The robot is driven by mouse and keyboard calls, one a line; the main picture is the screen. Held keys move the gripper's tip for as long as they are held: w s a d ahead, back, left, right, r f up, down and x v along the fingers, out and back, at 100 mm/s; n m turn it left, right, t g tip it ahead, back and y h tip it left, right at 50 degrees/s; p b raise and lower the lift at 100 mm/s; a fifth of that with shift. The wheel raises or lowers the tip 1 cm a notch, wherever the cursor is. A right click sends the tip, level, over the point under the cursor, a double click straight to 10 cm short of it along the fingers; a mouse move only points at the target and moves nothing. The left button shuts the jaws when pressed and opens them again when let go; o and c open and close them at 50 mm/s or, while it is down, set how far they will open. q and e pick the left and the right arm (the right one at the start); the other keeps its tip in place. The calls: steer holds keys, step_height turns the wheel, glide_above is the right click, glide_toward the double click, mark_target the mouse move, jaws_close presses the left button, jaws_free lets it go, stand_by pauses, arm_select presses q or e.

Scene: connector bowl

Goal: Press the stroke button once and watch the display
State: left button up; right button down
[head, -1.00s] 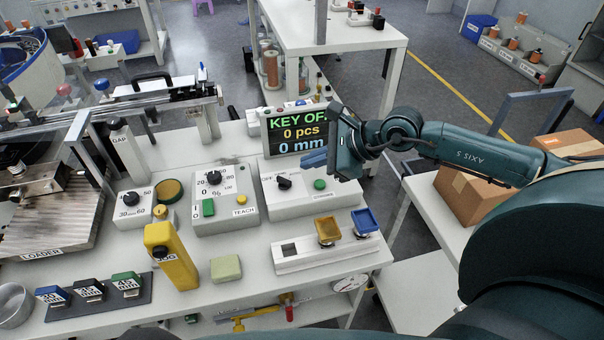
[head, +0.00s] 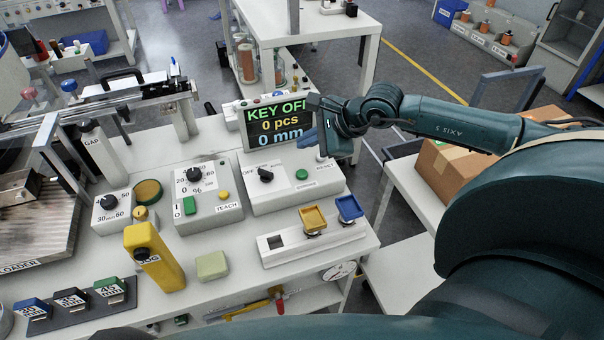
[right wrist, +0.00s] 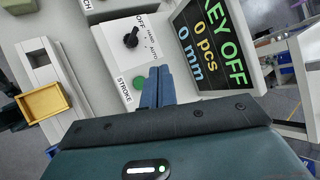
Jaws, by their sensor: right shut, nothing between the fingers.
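The green stroke button (head: 302,174) sits on a white control box (head: 270,196) beside a black selector knob (head: 265,174). The display (head: 272,124) behind the box reads KEY OFF, 0 pcs and 0 mm. My right gripper (head: 308,138) is shut and empty, its blue fingers beyond the button in the head view, near the display's right edge. In the right wrist view the shut fingers (right wrist: 158,72) appear just right of the green button (right wrist: 139,82). The button is uncovered there, and the fingers look apart from it. My left gripper is not in view.
A white box with a TEACH label (head: 228,207) stands left of the control box. In front are a yellow JOG pendant (head: 154,258) and a rail with yellow (head: 312,218) and blue (head: 349,207) trays. A cardboard box (head: 455,170) stands to the right.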

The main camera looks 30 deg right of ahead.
steer(key=b, duration=0.3)
glide_above(307, 175)
step_height(307, 175, down, 6)
steer(key=shift+r, duration=0.2)
steer(key=shift+f+b, duration=0.25)
steer(key=shift+b, duration=0.05)
steer(key=shift+f, duration=0.15)
arm_select(q)
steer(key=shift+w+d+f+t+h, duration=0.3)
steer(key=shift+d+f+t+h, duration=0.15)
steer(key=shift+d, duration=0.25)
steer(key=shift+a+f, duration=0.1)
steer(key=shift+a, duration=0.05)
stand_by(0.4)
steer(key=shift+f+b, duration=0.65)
steer(key=shift+b, duration=0.1)
arm_select(e)
steer(key=shift+f, duration=0.35)
